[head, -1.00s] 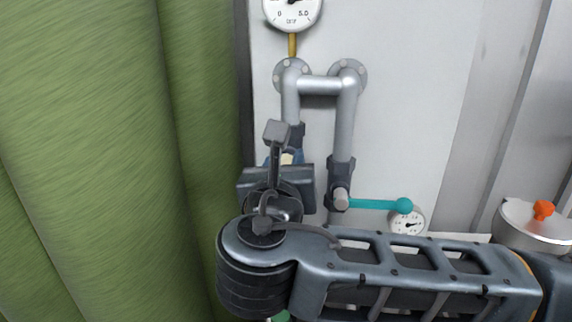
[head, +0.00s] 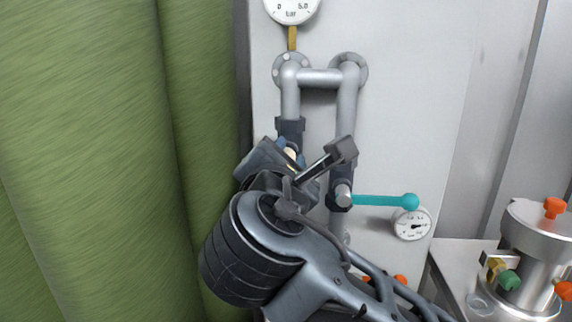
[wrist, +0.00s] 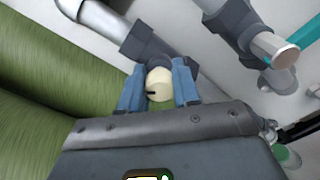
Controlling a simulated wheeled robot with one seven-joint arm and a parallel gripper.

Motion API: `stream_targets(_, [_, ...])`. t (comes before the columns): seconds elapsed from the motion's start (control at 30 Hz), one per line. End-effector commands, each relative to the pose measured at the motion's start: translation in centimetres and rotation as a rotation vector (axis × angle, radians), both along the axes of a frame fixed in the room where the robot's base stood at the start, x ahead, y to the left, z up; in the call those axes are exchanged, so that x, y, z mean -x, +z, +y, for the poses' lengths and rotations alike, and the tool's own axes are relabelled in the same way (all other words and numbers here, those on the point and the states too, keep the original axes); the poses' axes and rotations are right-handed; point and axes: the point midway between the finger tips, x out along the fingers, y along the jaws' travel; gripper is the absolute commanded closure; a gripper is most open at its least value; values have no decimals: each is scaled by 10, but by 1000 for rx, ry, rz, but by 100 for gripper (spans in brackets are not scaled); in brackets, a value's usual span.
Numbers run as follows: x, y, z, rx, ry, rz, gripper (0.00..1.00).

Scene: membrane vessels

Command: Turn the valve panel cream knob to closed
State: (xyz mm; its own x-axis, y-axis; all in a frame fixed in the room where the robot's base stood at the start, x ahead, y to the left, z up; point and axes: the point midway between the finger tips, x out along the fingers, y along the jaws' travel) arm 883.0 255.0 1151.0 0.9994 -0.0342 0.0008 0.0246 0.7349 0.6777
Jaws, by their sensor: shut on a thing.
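The cream knob (wrist: 159,85) is round with a small dark mark on its left side, and sits on a dark valve body on the left pipe. My gripper (wrist: 159,88) is shut on it, with one blue finger on each side in the wrist view. In the head view only a small part of the knob (head: 290,154) shows; my gripper (head: 287,152) and wrist cover most of it. The valve panel (head: 420,110) is a pale upright board behind the pipes.
A second valve on the right pipe has a teal lever (head: 385,201) pointing right, close to my wrist. A small gauge (head: 412,224) sits below it. A green curtain-like surface (head: 90,160) fills the left. A metal vessel (head: 540,235) with orange knobs stands at right.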

Motion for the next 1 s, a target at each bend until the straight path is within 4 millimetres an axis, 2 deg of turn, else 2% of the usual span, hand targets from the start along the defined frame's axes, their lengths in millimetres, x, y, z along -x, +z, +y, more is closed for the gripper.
stream_targets(0.03, [0, -4, 0, -46, -2, 5, 99])
stream_targets(1.0, [0, -5, 0, -963, -4, -27, 99])
